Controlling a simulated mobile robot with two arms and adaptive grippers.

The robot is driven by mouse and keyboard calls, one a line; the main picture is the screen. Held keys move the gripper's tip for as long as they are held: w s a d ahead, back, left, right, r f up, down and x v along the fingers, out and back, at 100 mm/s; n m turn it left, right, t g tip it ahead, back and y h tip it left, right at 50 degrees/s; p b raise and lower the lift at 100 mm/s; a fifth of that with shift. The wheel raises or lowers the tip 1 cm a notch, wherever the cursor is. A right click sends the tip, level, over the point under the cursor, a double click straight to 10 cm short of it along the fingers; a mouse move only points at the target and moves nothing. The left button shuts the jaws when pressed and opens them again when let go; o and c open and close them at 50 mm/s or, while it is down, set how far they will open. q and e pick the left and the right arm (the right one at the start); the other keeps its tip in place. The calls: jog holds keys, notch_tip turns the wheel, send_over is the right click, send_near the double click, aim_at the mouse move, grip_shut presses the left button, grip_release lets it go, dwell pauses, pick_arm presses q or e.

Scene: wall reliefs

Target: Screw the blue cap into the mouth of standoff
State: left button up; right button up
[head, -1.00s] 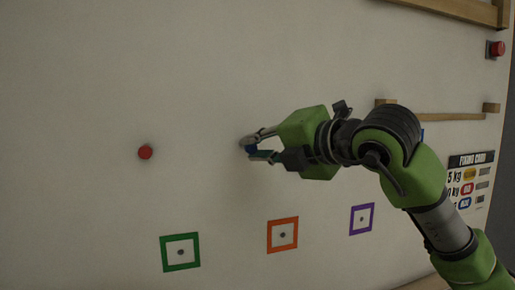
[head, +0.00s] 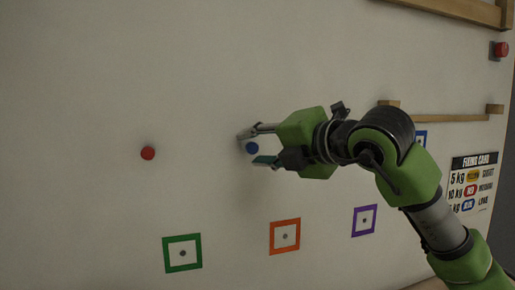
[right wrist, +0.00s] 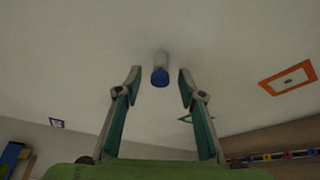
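The blue cap (head: 252,149) is a small round piece at the wall, between my right gripper's fingertips. In the right wrist view the blue cap (right wrist: 160,77) sits on the end of a pale standoff (right wrist: 161,59) that sticks out from the wall. My right gripper (right wrist: 156,82) is open, with one finger on each side of the cap and a gap on both sides. In the head view the standoff is hidden behind the cap. How deep the cap is seated cannot be told. My left gripper is not in view.
A red cap (head: 148,153) is on the wall to the left. Green (head: 182,253), orange (head: 285,236) and purple (head: 364,220) square frames run below. A wooden rail (head: 440,118) and a fixing card (head: 473,182) are to the right. The wall around the gripper's left is clear.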

jog(key=v, duration=1.2)
dwell(0.3)
